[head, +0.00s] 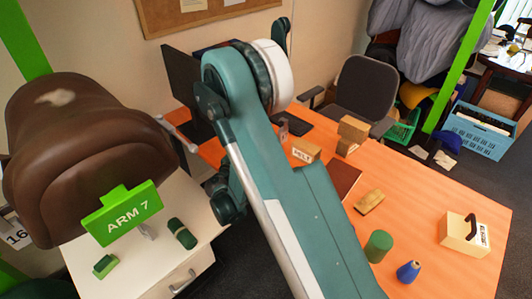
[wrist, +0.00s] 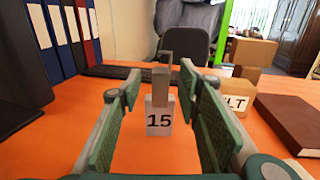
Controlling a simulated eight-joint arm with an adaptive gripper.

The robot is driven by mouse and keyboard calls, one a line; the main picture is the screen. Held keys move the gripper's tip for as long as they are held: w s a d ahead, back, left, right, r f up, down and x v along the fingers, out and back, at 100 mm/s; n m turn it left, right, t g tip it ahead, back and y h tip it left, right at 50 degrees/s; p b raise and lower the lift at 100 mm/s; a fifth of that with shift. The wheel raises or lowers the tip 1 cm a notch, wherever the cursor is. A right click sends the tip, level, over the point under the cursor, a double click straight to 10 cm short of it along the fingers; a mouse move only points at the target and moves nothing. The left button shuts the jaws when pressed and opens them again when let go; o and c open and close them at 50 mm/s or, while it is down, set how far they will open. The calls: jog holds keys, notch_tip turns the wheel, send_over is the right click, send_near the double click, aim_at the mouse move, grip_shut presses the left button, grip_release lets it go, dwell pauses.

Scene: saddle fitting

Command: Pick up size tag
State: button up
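The size tag (wrist: 160,117) is a white block marked "15" with a grey upright stem and a hooked top. It stands upright on the orange desk in the middle of the wrist view. My gripper (wrist: 161,92) is open, its two green-padded fingers spread left and right of the tag in the picture. I see gaps on both sides, and nothing is held. In the head view my own arm crosses the middle and hides the gripper.
A box lettered "LT" (wrist: 236,100) and a dark red book (wrist: 293,122) lie to the right. Binders (wrist: 62,35) stand at the left. A keyboard (wrist: 115,72) and a chair (wrist: 184,47) are behind. The brown saddle (head: 85,150) is at the head view's left.

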jog(key=shift+b+x, duration=0.55)
jog(key=shift+x, duration=2)
grip_shut()
